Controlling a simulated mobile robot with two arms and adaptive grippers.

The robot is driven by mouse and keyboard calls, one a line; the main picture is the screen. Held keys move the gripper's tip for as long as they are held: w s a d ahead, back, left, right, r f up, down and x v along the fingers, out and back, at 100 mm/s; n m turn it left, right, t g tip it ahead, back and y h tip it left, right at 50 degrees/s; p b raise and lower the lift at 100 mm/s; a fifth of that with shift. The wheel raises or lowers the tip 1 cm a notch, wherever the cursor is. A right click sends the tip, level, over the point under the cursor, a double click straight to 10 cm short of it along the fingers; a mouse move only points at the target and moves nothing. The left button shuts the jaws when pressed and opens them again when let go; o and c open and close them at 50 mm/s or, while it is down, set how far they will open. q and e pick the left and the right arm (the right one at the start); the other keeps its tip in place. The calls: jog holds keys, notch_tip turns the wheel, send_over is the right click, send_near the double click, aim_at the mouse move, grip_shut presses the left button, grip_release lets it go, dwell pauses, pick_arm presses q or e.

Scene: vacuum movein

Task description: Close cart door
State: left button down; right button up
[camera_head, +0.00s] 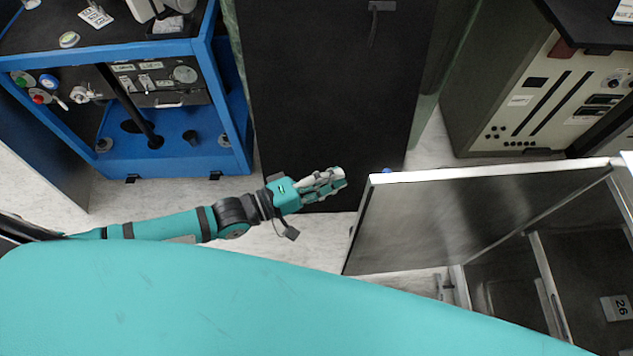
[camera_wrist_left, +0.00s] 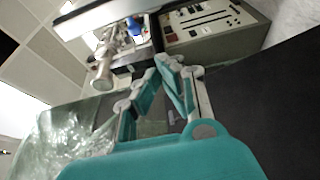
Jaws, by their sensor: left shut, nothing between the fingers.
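The cart door (camera_head: 470,222) is a grey metal panel with a pale top edge, standing open at the right in the head view. It meets the cart (camera_head: 618,180) at the far right, and the cart's dark interior shows below the door. My left gripper (camera_head: 340,180) is shut and empty. It appears just left of the door's free edge, with a small gap between them in the picture. The left wrist view shows its fingertips (camera_wrist_left: 168,62) together, pointing toward grey equipment. My right gripper is not in view.
A tall dark panel (camera_head: 330,90) stands behind my left gripper. A blue machine cart (camera_head: 180,160) is at upper left. A grey-green equipment cabinet (camera_head: 500,100) stands beyond the door. Pale floor (camera_head: 310,235) shows left of the door. Clear plastic sheeting (camera_wrist_left: 60,140) shows in the wrist view.

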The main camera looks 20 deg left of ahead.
pick_arm(q)
jog(key=shift+s+d+p, duration=0.2)
jog(key=shift+d+p, duration=0.05)
jog(key=shift+d, duration=0.5)
jog(key=shift+s+d+p, duration=0.15)
jog(key=shift+d+p, duration=0.05)
jog(key=shift+d, duration=0.55)
jog(key=shift+s+d+p, duration=0.2)
jog(key=shift+d+p, duration=0.05)
jog(key=shift+d, duration=0.5)
